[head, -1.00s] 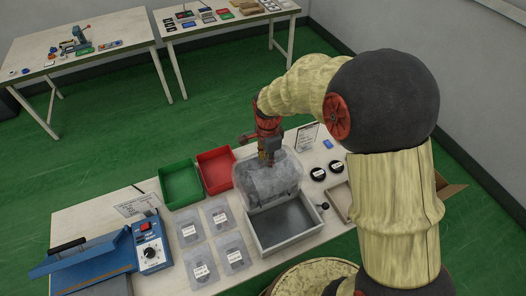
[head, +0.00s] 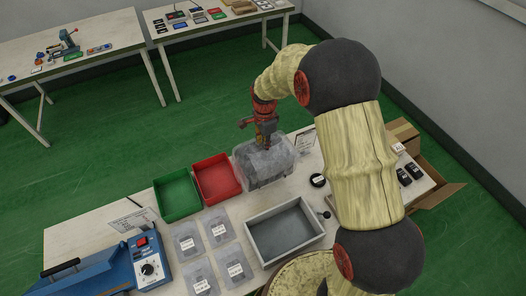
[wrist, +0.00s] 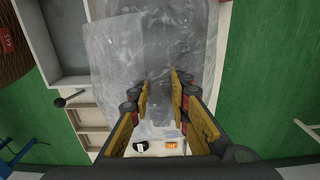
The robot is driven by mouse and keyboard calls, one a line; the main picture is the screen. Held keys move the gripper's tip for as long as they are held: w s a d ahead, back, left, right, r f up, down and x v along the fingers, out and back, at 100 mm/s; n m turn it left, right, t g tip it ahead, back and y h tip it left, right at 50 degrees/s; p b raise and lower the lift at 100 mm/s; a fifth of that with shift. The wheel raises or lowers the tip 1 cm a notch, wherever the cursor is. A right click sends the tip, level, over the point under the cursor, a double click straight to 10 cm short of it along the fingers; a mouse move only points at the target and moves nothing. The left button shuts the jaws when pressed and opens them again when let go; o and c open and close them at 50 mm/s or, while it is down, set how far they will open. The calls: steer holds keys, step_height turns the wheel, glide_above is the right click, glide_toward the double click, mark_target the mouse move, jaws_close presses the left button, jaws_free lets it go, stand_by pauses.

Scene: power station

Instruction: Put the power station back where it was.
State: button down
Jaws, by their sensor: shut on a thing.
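My gripper (head: 266,147) points down at a clear plastic bag (head: 262,166) with greyish contents and is shut on it. The bag is at the mouth of a clear bin (head: 293,165) behind the grey tray; whether it touches the bin's floor cannot be told. In the wrist view the fingers (wrist: 163,84) are on either side of the crumpled film of the bag (wrist: 120,65), with a narrow gap between them. Nothing in view is clearly recognisable as a power station; what the bag holds is blurred by the film.
A red bin (head: 217,178) and a green bin (head: 177,195) stand left of the clear bin. The empty grey tray (head: 284,234) is in front. Several labelled flat bags (head: 235,262) and a blue machine (head: 140,262) lie front left. An open cardboard box (head: 437,193) stands right.

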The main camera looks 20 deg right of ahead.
steer(key=shift+w+d+f, duration=0.35)
steer(key=shift+w+f, duration=0.65)
steer(key=shift+f, duration=0.5)
steer(key=shift+w+d+f, duration=0.35)
steer(key=shift+w+f, duration=0.6)
steer(key=shift+f, duration=0.5)
steer(key=shift+w+d+f, duration=0.35)
steer(key=shift+w+f, duration=0.65)
steer(key=shift+f, duration=0.6)
steer(key=c, duration=2.1)
jaws_free()
steer(key=shift+s+f, duration=0.2)
steer(key=shift+s, duration=0.05)
steer(key=o, duration=0.4)
steer(key=shift+o, duration=0.2)
steer(key=shift+r, duration=0.1)
